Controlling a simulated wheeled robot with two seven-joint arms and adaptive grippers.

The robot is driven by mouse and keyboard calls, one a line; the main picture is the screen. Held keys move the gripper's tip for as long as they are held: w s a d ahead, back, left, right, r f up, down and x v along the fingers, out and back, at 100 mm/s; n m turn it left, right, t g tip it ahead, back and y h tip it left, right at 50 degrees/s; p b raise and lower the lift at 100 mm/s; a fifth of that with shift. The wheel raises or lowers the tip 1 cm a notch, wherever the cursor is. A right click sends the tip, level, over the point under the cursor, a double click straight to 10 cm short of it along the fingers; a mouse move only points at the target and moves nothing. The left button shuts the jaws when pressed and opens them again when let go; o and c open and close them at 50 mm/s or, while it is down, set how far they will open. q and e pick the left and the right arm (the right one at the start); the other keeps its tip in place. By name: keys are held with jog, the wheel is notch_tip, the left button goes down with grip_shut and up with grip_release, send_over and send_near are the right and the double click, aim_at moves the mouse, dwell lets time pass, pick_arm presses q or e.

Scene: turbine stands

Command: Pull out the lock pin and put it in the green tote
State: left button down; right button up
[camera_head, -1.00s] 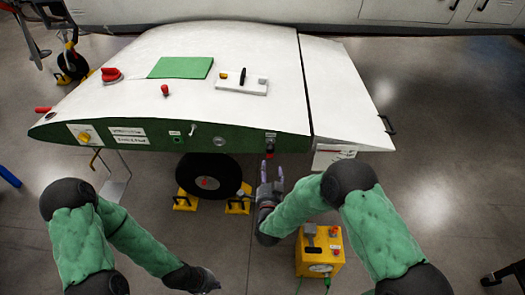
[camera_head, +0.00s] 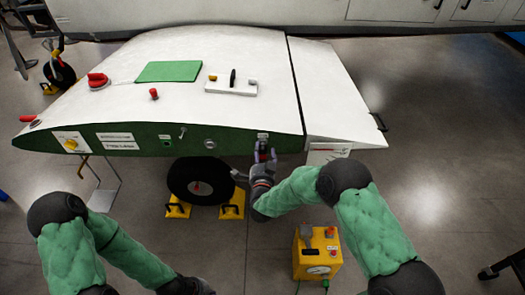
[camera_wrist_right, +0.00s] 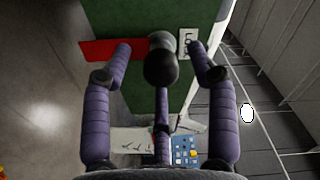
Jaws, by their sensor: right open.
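The lock pin shows in the right wrist view as a dark round knob (camera_wrist_right: 161,58) on the green wing edge, with a red strip (camera_wrist_right: 110,50) beside it and a white LOCK label (camera_wrist_right: 187,44). My right gripper (camera_wrist_right: 167,60) is open, its purple fingers on either side of the knob and apart from it. In the head view my right gripper (camera_head: 263,157) is at the wing's front edge, hiding most of the pin. My left gripper (camera_head: 198,288) is low at the bottom edge, too cut off to read its jaws. I see no green tote.
The white wing (camera_head: 220,50) carries a green mat (camera_head: 168,71), a white block with handles (camera_head: 231,86) and red knobs (camera_head: 97,80). A wheel (camera_head: 200,182) with yellow chocks (camera_head: 232,206) stands below. A yellow box (camera_head: 317,255) stands on the floor.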

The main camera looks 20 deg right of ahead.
jog(key=shift+w+d, duration=0.1)
jog(key=shift+w, duration=0.25)
jog(key=shift+b, duration=0.55)
dwell(0.5)
jog(key=shift+r, duration=0.1)
grip_shut()
